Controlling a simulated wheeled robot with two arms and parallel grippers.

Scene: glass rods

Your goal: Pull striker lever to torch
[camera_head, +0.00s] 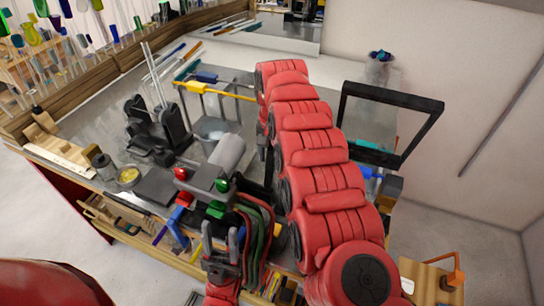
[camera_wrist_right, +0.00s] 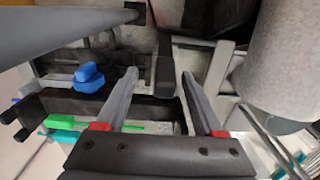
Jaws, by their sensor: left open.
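The torch (camera_head: 226,156) is a grey cylinder with red and green knobs at the front of the bench, with hoses beside it. My left gripper (camera_head: 222,236) is open and empty below it, fingers pointing up. My right gripper (camera_wrist_right: 160,74) is open in the right wrist view, its two grey fingers apart. A dark upright bar (camera_wrist_right: 165,68) shows between and beyond the fingertips; I cannot tell whether it is the striker lever, or whether they touch it. In the head view my red right arm hides the right gripper. I cannot make out the striker lever there.
A pale cylinder (camera_wrist_right: 277,68) stands close right of the right fingers; blue (camera_wrist_right: 88,78) and green (camera_wrist_right: 60,121) handles lie left. A black frame (camera_head: 393,97) stands right of my right arm. Black roller stands (camera_head: 160,130) and glass rods (camera_head: 154,72) occupy the left bench.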

